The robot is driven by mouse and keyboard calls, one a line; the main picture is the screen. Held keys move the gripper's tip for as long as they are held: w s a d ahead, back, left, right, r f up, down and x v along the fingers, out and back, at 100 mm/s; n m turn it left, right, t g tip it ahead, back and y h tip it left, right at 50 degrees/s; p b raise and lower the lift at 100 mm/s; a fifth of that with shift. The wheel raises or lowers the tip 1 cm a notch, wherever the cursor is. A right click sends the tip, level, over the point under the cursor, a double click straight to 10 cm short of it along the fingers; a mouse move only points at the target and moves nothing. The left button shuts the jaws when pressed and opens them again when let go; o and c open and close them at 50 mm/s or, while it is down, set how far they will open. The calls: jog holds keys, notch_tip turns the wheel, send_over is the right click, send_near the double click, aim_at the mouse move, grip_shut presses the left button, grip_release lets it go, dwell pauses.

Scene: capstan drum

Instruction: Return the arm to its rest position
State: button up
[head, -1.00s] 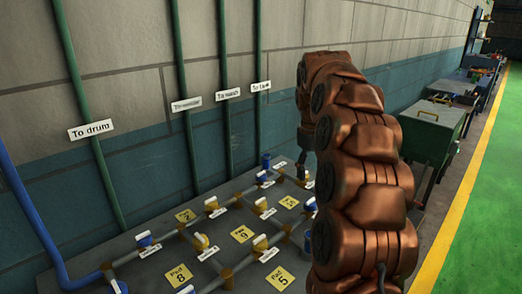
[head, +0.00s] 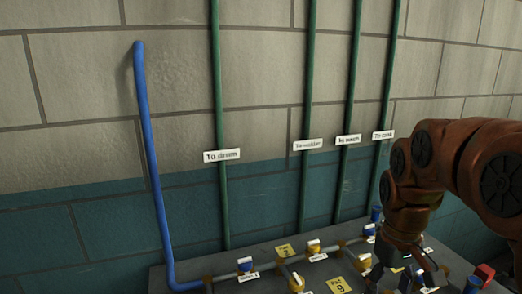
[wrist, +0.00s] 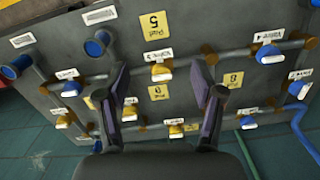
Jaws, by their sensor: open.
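My gripper (wrist: 160,80) is open and empty in the wrist view, its two dark fingers spread apart over the grey valve board (wrist: 215,25). In the head view my copper-coloured arm is bent at the right, and its gripper (head: 398,278) points down over the board's right part. I cannot tell the exact gap between the fingertips and the board. Yellow pad labels (wrist: 155,25) and yellow and blue valve handles lie around and between the fingers in the wrist view. No handle is between the fingers as held.
The board also shows in the head view (head: 240,264), with a blue pipe (head: 153,175) at its left. Green pipes with labels such as "To drum" (head: 221,155) run up the block wall (head: 260,70) behind. A red object (head: 485,271) shows at lower right.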

jog(key=s+a+f+m+p, duration=0.1)
jog(key=s+a+f, duration=0.2)
jog(key=s, duration=0.7)
jog(key=s+a+f+m+g, duration=0.1)
jog(key=s+a+f, duration=0.2)
jog(key=s, duration=0.6)
jog(key=shift+s+a+p, duration=0.35)
jog(key=shift+s+p, duration=0.05)
jog(key=shift+c, duration=0.4)
dwell(0.4)
